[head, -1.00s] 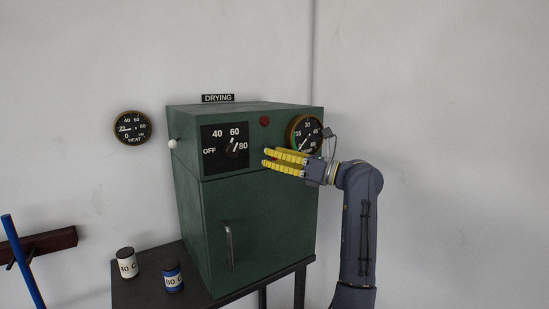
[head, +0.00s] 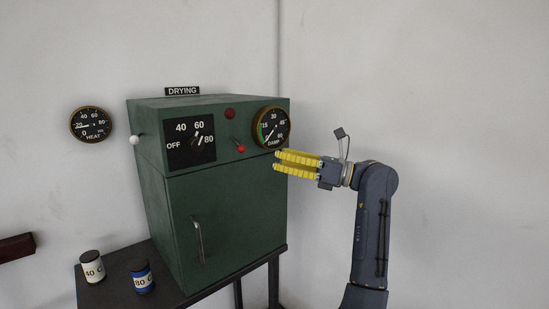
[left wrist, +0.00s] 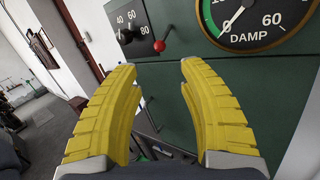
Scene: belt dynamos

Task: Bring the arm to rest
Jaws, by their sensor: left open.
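My left gripper (head: 278,161) has yellow ribbed fingers and hangs in the air in front of the right side of the green drying cabinet (head: 245,205), below the damp gauge (head: 271,127). Its fingers point left. In the left wrist view the fingers (left wrist: 158,68) are spread with nothing between them. A red-tipped lever (head: 241,149) on the cabinet front stands clear of the fingers; it also shows in the left wrist view (left wrist: 160,46). My right gripper is not in view.
A dial (head: 191,143) marked OFF, 40, 60, 80 is on the cabinet front. A white jar (head: 93,267) and a blue jar (head: 142,277) stand on the dark table (head: 115,292). A heat gauge (head: 91,123) hangs on the wall. The space right of my arm is clear.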

